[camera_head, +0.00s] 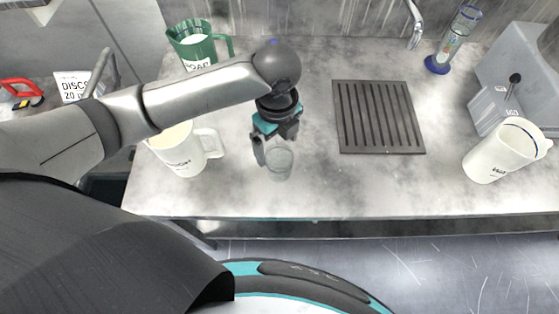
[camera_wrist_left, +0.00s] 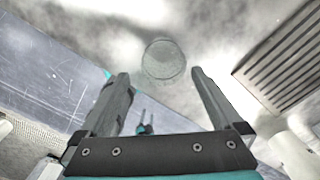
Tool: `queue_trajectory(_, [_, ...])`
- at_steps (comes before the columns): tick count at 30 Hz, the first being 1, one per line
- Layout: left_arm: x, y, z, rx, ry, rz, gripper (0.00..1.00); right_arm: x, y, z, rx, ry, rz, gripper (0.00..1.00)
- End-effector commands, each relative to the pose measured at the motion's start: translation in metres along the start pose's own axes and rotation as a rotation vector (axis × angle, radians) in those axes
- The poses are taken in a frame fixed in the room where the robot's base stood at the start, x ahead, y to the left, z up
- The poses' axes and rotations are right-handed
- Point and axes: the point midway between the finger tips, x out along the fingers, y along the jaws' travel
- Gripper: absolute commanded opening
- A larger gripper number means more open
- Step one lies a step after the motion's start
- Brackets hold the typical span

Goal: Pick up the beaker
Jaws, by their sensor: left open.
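The beaker (camera_head: 280,163) is a small clear glass on the grey marbled counter, near its front edge. It also shows in the left wrist view as a round clear outline (camera_wrist_left: 163,60), just beyond and between the fingertips. My left gripper (camera_head: 273,147) is open right at the beaker in the head view, its fingers pointing down and partly covering the glass. In the left wrist view my left gripper (camera_wrist_left: 160,75) has its two fingers spread wide with nothing held. I cannot tell whether a finger touches the glass. My right gripper is not in view.
A white jug (camera_head: 183,155) stands left of the beaker, a green jug (camera_head: 193,47) behind it. A dark slotted rack (camera_head: 379,117) lies to the right. Another white jug (camera_head: 497,155), a glass cylinder (camera_head: 453,45) and a grey device (camera_head: 512,80) stand farther right.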

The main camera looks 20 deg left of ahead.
Motion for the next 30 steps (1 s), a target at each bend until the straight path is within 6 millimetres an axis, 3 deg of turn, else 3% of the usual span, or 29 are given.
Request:
queue_trajectory(3, [0.025, 0.000, 0.000, -0.001, 0.001, 0.001, 1.00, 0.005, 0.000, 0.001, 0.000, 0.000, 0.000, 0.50])
queue_trajectory(13, [0.052, -0.002, -0.001, -0.001, 0.001, -0.001, 1.00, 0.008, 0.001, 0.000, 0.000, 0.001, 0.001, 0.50])
queue_trajectory(21, [0.089, -0.004, -0.001, -0.002, 0.000, -0.001, 1.00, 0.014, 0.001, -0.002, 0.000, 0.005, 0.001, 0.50])
queue_trajectory(30, [0.095, -0.004, -0.001, -0.001, -0.001, -0.004, 1.00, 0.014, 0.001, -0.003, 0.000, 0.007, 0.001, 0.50])
